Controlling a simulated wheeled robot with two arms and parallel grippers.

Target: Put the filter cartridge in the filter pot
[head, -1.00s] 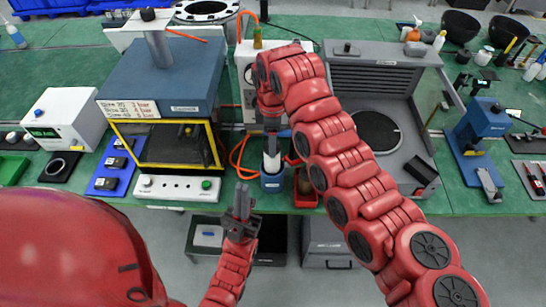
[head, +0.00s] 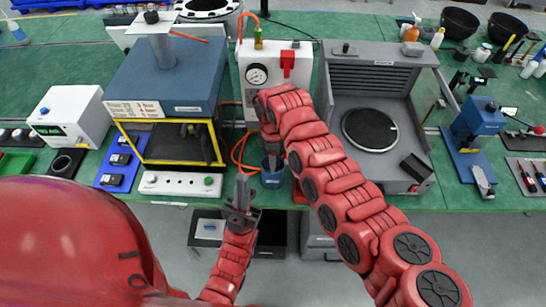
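A blue pot (head: 272,180), which I take to be the filter pot, stands near the table's front edge, left of the red arm. My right gripper (head: 272,158) points down at the pot's mouth, with its fingers dark and small. The white filter cartridge does not show clearly; the gripper and pot wall hide that spot, so I cannot tell if the fingers still hold it. My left gripper (head: 242,188) points up in front of the table edge, left of the pot and apart from it. Its fingers look close together, but their gap is unclear.
A white unit with a pressure gauge (head: 257,75) stands behind the pot, with an orange hose beside it. An oven-like box with a yellow frame (head: 150,143) is to the left. A grey machine (head: 360,180) with a round dark plate is to the right.

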